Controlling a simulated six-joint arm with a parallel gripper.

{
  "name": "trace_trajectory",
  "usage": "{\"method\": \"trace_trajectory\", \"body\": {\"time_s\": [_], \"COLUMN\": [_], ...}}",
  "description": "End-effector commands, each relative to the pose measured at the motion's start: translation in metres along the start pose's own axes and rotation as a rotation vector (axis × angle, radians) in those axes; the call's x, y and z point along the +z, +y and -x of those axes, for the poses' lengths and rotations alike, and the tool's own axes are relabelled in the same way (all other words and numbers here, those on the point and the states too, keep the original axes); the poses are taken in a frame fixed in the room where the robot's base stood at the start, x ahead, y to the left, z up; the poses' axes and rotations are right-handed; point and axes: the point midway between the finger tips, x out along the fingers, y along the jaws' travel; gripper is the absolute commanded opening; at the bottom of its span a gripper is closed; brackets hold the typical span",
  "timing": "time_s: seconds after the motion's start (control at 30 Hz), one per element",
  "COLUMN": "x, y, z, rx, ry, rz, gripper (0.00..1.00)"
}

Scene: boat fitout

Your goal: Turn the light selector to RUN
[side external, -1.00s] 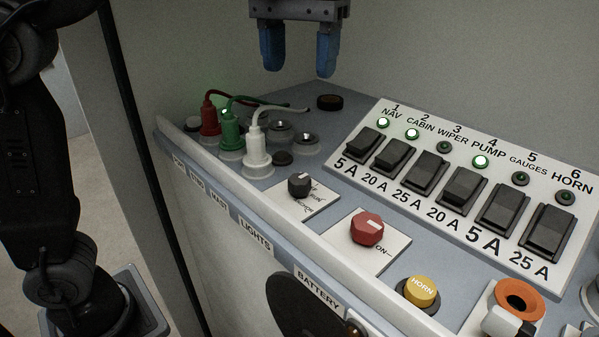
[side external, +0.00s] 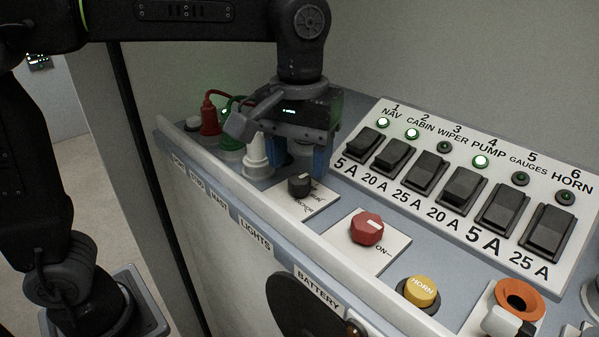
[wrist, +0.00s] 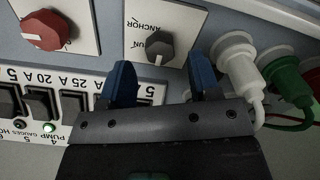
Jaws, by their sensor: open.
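The light selector is a small dark knob (side external: 300,185) on a white plate marked RUN and ANCHOR, behind the LIGHTS label. My gripper (side external: 300,165) is low over the console, just behind the selector. In the wrist view its two blue fingers (wrist: 163,75) are apart and empty, with the knob beyond the tips, between their lines. The fingers do not touch the knob.
White (side external: 257,158), green (side external: 231,140) and red (side external: 209,118) plugs with cables stand close left of my gripper. The switch panel (side external: 345,168) rises behind.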

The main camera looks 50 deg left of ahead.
Motion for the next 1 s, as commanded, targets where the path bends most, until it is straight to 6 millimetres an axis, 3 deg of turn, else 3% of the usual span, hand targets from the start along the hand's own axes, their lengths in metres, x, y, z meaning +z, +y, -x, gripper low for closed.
{"method": "trace_trajectory", "body": {"time_s": [0.2,0.57,1.0], "x": [0.0,0.0,0.0], "y": [0.0,0.0,0.0], "z": [-0.025,-0.031,-0.03], "rx": [-0.001,0.0,0.0], "ry": [-0.001,0.0,0.0], "rz": [0.0,0.0,0.0], "gripper": [0.57,0.57,0.16]}}
